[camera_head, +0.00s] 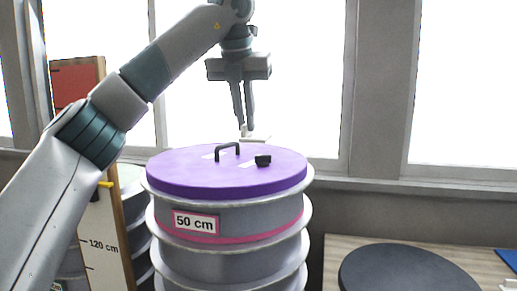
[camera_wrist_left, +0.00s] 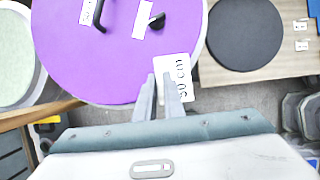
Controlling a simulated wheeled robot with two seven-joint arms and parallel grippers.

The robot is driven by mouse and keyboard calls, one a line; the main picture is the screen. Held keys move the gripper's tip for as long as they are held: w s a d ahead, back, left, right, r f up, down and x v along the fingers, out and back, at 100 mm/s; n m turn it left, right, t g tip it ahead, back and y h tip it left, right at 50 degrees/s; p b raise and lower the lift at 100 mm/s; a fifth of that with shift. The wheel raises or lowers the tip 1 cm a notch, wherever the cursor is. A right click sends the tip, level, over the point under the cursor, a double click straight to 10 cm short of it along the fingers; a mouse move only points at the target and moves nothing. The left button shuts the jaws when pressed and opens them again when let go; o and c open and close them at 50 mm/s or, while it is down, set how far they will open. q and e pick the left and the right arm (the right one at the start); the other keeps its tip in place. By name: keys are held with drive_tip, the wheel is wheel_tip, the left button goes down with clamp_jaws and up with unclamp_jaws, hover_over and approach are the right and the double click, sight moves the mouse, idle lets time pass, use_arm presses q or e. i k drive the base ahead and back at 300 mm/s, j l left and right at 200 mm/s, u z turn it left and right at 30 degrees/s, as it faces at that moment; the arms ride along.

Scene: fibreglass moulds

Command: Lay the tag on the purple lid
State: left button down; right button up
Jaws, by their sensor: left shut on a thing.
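The purple lid (camera_head: 190,175) lies on top of a grey ribbed drum. It has a black handle (camera_head: 227,148), a small black block (camera_head: 263,160) and two white strips. In the left wrist view the lid (camera_wrist_left: 80,60) fills the upper left. The tag shows as a thin pale sliver (camera_head: 257,138) in the head view. My right gripper is out of view.
The drum carries a pink-edged "50 cm" label (camera_head: 196,222). A dark round disc (camera_head: 408,270) lies on a wooden table (camera_head: 342,247) at right. A wooden measuring board marked "120 cm" (camera_head: 97,235) stands at left by another ribbed drum. Windows line the back.

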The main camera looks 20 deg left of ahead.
sight(255, 150)
drive_tip(key=i, duration=1.2)
